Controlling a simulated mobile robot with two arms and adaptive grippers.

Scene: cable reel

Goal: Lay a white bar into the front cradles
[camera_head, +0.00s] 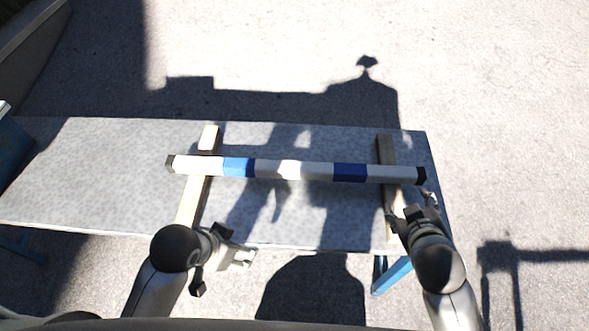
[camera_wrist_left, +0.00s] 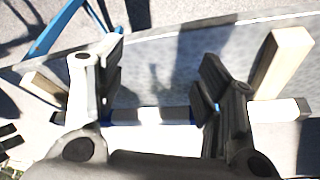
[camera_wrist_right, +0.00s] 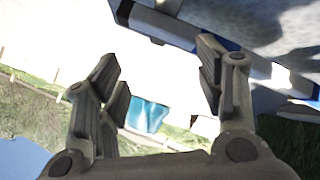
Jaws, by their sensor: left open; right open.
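A white bar (camera_head: 290,169) with blue bands and black ends lies across two pale wooden rails on a grey table. The left rail (camera_head: 191,205) and right rail (camera_head: 386,152) run front to back; no distinct cradle shape can be made out on them. The bar also shows in the left wrist view (camera_wrist_left: 138,114) and right wrist view (camera_wrist_right: 178,31). My left gripper (camera_head: 242,257) is open and empty by the table's front edge, apart from the bar. My right gripper (camera_head: 413,211) is open and empty, in front of the bar's right end.
The grey table (camera_head: 95,180) has bare room to the left of the left rail. A blue table leg (camera_head: 391,276) shows below its front right corner. A blue object (camera_head: 12,155) stands at the far left. Sunlit paving and shadows surround the table.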

